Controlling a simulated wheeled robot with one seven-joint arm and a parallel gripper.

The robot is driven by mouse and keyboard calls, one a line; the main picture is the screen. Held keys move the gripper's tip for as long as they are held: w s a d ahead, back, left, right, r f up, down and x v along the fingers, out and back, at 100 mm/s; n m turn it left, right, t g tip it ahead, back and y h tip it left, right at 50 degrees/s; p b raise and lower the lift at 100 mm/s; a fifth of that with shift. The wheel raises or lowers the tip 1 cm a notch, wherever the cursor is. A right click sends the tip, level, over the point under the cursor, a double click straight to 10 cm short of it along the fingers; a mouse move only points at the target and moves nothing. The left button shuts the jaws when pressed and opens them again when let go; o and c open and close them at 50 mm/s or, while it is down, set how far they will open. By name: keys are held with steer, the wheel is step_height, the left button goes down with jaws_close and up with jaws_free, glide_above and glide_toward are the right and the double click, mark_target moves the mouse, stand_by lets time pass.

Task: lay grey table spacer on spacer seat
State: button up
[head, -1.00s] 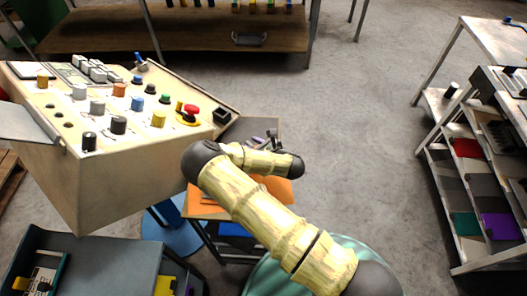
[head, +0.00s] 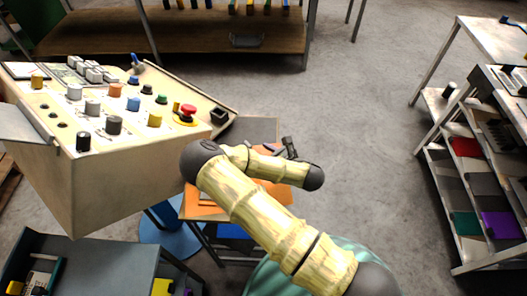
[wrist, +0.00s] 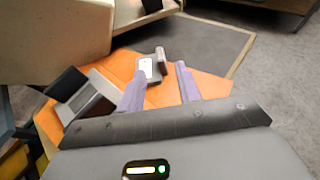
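In the wrist view, my gripper (wrist: 162,70) has two purple fingers set apart with a clear gap between them. A small grey bracket-like piece (wrist: 158,55) with a pale face shows between and beyond the fingertips; it does not look clamped. A grey block (wrist: 92,100) with a dark part beside it lies left of the fingers on an orange surface (wrist: 205,83). I cannot tell which grey piece is the table spacer, and I cannot make out the spacer seat. In the head view, my gripper (head: 285,149) is small and partly hidden by my arm, above the orange surface (head: 197,203).
A beige control console (head: 120,165) with coloured buttons stands to the left, close to my arm. A dark panel (wrist: 195,50) lies beyond the orange surface. A shelf rack (head: 465,180) stands at the right. Open floor (head: 360,130) lies between.

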steer(key=w+d+m+h, duration=0.1)
steer(key=m, duration=0.1)
steer(key=w+d+r+m+t+h, duration=0.1)
steer(key=m, duration=0.1)
steer(key=w+d+m+h, duration=0.1)
steer(key=d+m, duration=0.1)
steer(key=shift+w+d+r+t, duration=0.1)
steer(key=shift+r+t, duration=0.15)
steer(key=shift+t, duration=0.15)
steer(key=d+r+m+g+h, duration=0.15)
steer(key=d+m+h, duration=0.35)
steer(key=m, duration=0.5)
steer(key=d+r+m+h, duration=0.2)
steer(key=d+r+m, duration=0.1)
steer(key=d+m, duration=0.5)
steer(key=s+d+r+m+g, duration=0.1)
steer(key=s+r+m+g, duration=0.2)
steer(key=s+r+m, duration=0.3)
steer(key=s+d+r+m+g, duration=0.2)
steer(key=s+r+m+g, duration=0.2)
steer(key=s+r+m, duration=0.3)
steer(key=s+m, duration=0.5)
steer(key=m, duration=0.3)
steer(key=shift+s+r+m, duration=0.15)
steer(key=shift+s+m, duration=0.1)
steer(key=shift+m, duration=0.05)
steer(key=shift+o, duration=0.5)
steer(key=shift+d, duration=0.1)
